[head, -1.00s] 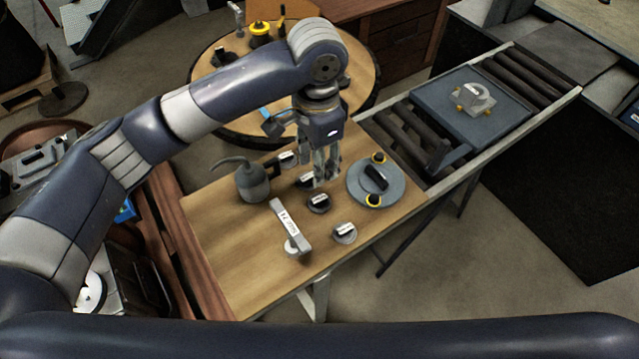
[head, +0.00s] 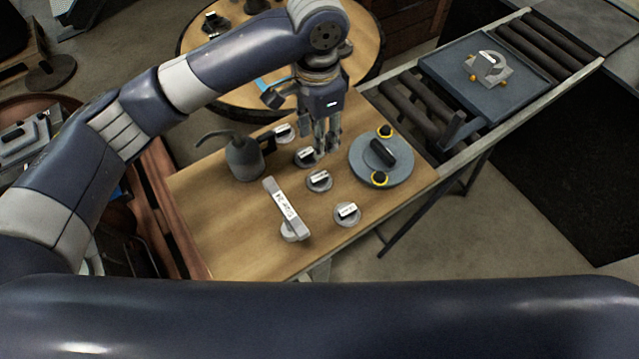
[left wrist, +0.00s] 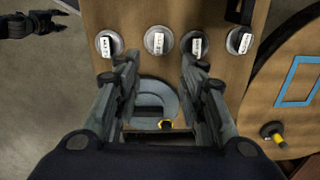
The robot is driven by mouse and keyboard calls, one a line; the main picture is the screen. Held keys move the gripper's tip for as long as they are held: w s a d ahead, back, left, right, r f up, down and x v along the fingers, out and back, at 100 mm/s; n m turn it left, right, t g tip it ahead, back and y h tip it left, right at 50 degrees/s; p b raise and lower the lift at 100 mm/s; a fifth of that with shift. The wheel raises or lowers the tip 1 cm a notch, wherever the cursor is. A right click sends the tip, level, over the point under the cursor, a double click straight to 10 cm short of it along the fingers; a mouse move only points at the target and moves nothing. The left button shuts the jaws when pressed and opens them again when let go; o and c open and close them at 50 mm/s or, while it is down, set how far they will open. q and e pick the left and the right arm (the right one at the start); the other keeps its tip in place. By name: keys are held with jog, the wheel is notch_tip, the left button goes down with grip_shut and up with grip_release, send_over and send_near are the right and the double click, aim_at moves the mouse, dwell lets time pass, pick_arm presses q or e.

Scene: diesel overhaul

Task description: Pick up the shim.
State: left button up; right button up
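Several round grey pieces with white labels lie in a row on the wooden bench; I cannot tell which one is the shim. In the head view they are a near piece (head: 347,214), a middle one (head: 319,181), one beside my fingers (head: 303,158) and a far one (head: 284,133). All show in the left wrist view, one of them right of centre (left wrist: 195,44). My left gripper (head: 326,146) points down above the bench, between the row and a grey disc (head: 362,172). Its fingers (left wrist: 160,72) are apart and empty. A dark gripper-like part (left wrist: 32,25), apparently my right one, shows at the wrist view's corner.
A labelled grey bar (head: 283,205) and an oil can (head: 243,158) stand left of the row. The disc has a black handle and yellow-ringed knobs. A conveyor with a blue tray (head: 440,72) runs behind right. A round table (head: 368,50) stands behind.

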pick_arm(q)
notch_tip(320, 180, down, 3)
jog(key=b, duration=0.2)
send_over(319, 176)
notch_tip(319, 176, down, 6)
jog(key=shift+a+f, duration=0.1)
jog(key=shift+f, duration=0.05)
notch_tip(319, 176, down, 4)
jog(key=shift+f+p, duration=0.1)
jog(key=shift+p, duration=0.75)
jog(key=shift+f, duration=0.6)
grip_shut()
pick_arm(e)
jog(key=shift+w+d+f, duration=0.1)
jog(key=shift+w+f, duration=0.25)
jog(key=shift+f, duration=0.4)
